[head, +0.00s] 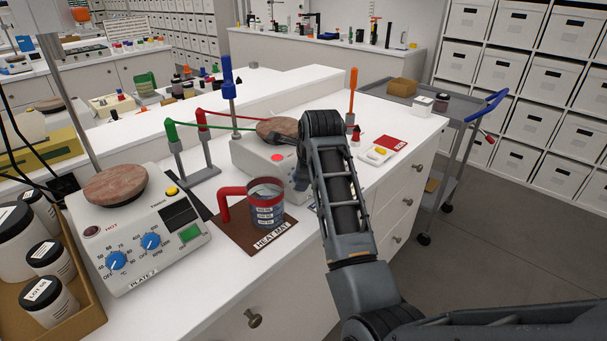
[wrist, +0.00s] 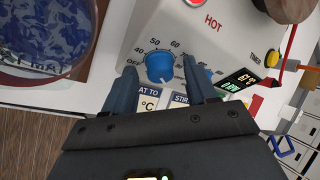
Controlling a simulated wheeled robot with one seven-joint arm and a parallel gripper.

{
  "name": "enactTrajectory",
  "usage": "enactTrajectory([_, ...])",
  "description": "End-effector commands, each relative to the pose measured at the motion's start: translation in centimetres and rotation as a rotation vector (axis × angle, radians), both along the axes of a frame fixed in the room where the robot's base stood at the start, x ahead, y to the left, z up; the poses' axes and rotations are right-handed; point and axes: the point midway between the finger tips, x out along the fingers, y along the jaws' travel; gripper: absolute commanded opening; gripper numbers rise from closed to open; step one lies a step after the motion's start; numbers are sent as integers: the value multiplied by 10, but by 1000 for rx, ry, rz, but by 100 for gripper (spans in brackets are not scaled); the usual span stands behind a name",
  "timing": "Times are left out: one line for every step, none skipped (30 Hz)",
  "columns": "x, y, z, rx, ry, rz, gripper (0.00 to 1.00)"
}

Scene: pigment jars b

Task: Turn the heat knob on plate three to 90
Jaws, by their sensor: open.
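The hot plate under my gripper (wrist: 159,64) has a pale front panel (wrist: 200,42). Its blue heat knob (wrist: 160,68), with a "°C" label below, lies between my two open fingertips in the wrist view. I cannot tell whether the fingers touch it. The dial numbers around it show, but its pointer setting is unclear. A second blue knob is mostly hidden behind the right finger, above a "STIR" label. In the head view this plate (head: 250,155) stands at the counter's middle, and my arm hides its knobs and my fingertips.
Plate 2 (head: 125,262) stands at left with two blue knobs. A red-handled mug (head: 265,190) stands on a brown heat mat (head: 232,233) left of my arm. A clamp stand, a green hose and a red hose are behind. A grey cart (head: 452,113) is at right.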

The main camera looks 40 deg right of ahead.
Motion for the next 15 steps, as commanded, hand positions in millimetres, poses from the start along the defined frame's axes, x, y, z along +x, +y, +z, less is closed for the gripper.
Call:
enactTrajectory([0, 0, 1, 0, -1, 0, 57])
enactTrajectory([-1, 1, 3, -1, -2, 0, 57])
enactTrajectory([-2, 1, 5, -1, -2, 1, 57])
enactTrajectory([-4, 2, 8, -2, -3, 0, 57])
enactTrajectory([-5, 3, 11, -2, -3, 0, 57])
enactTrajectory([-8, 4, 16, -2, -3, 0, 57])
enactTrajectory([-11, 6, 20, -2, -3, 0, 57])
enactTrajectory([-13, 7, 24, -2, -4, 0, 57])
enactTrajectory([-16, 8, 30, -2, -3, 0, 57])
enactTrajectory([-19, 10, 34, -2, -4, -1, 57])
enactTrajectory([-21, 11, 38, -2, -4, -1, 57])
enactTrajectory([-25, 13, 44, -1, -4, 0, 57])
enactTrajectory([-26, 14, 47, -1, -4, 0, 57])
enactTrajectory([-28, 15, 51, -1, -4, 0, 57])
enactTrajectory([-31, 16, 55, 0, -3, 0, 57])
